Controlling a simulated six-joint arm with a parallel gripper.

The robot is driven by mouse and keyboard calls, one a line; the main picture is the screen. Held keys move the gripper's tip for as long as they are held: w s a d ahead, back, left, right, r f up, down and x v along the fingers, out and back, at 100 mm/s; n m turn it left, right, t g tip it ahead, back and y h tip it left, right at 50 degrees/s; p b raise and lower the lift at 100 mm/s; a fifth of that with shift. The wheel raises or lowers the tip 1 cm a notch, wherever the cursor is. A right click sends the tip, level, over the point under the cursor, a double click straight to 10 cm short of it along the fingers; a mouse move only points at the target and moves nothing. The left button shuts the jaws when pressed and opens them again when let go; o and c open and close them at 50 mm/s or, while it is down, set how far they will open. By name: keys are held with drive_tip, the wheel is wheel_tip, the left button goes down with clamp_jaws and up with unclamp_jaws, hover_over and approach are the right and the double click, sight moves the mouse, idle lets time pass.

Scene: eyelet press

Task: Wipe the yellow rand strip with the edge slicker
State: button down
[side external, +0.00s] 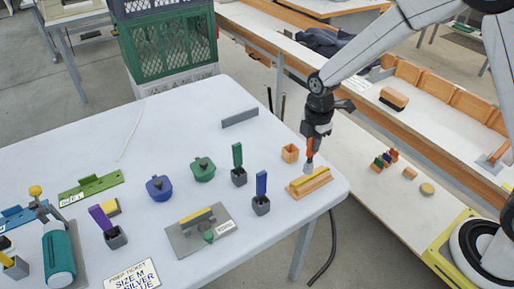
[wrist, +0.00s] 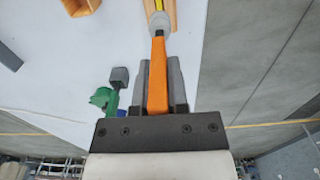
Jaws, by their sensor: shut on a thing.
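The edge slicker has an orange handle (wrist: 158,80) and a pale rounded head (wrist: 159,22). My gripper (side external: 313,137) is shut on the handle, which shows between its fingers in the wrist view (wrist: 160,68). The slicker (side external: 310,148) points down, slightly tilted, with its head at the back of a wooden block (side external: 319,183). The yellow rand strip (side external: 301,182) lies along the top of that block near the table's right edge. The head is at or just above the strip; I cannot tell whether they touch. In the wrist view the head hides part of the strip (wrist: 158,4).
A small open wooden box (side external: 290,153) stands just behind the block. Grey holders with a blue (side external: 261,184) and a green upright piece (side external: 237,155) stand to the left. A grey plate (side external: 188,238) lies farther left. The white table (side external: 290,235) is clear in front of the block.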

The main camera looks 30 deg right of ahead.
drive_tip(key=shift+r, duration=2.55)
